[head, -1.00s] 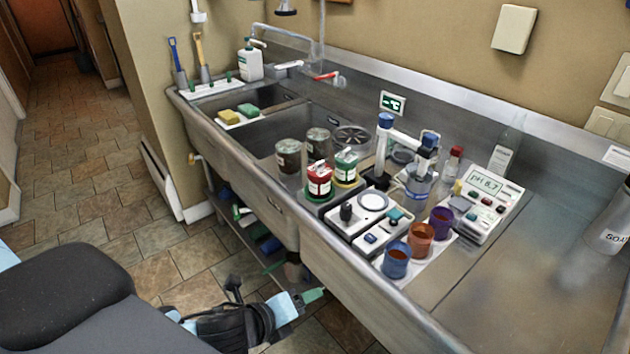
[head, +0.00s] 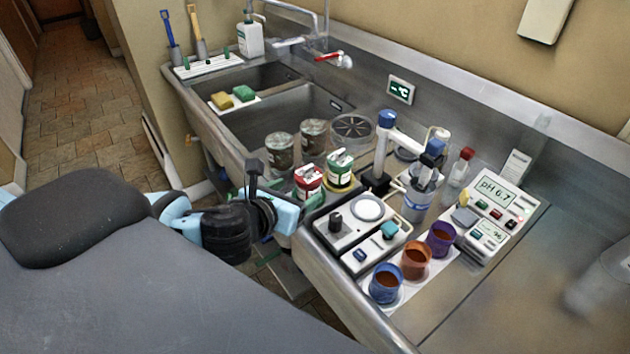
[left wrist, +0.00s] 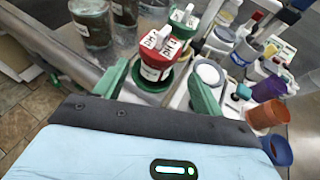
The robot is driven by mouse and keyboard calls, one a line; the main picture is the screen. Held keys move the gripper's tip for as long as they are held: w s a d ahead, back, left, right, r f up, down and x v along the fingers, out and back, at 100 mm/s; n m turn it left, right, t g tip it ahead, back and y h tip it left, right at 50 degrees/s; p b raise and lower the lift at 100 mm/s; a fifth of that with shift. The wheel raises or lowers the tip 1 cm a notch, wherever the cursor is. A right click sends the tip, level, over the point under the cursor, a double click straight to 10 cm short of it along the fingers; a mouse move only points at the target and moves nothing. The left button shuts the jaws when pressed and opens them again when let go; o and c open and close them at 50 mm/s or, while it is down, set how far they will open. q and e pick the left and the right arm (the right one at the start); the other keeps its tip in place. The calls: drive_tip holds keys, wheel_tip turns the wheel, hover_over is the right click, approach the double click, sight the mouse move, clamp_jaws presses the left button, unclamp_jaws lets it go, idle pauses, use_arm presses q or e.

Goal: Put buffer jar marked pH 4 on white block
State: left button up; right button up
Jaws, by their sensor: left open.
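A red-topped jar (head: 308,180) with a white label stands upright on a green round base beside a green-topped jar (head: 340,168). A white block with a round plate (head: 366,207) and black knob stands right of the jars. My right gripper is not in view.
Two grey-brown jars (head: 280,152) stand left of the red jar. Blue (head: 385,284), orange (head: 415,260) and purple (head: 440,240) cups stand right on a white strip. A pH meter (head: 492,205) and a stand (head: 384,150) are behind. The right counter is mostly clear.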

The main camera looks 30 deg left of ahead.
sight(303, 187)
use_arm(q)
drive_tip(key=shift+s, duration=0.1)
drive_tip(key=shift+x, duration=3.75)
drive_tip(key=shift+a, duration=0.2)
drive_tip(key=shift+c, duration=0.3)
clamp_jaws()
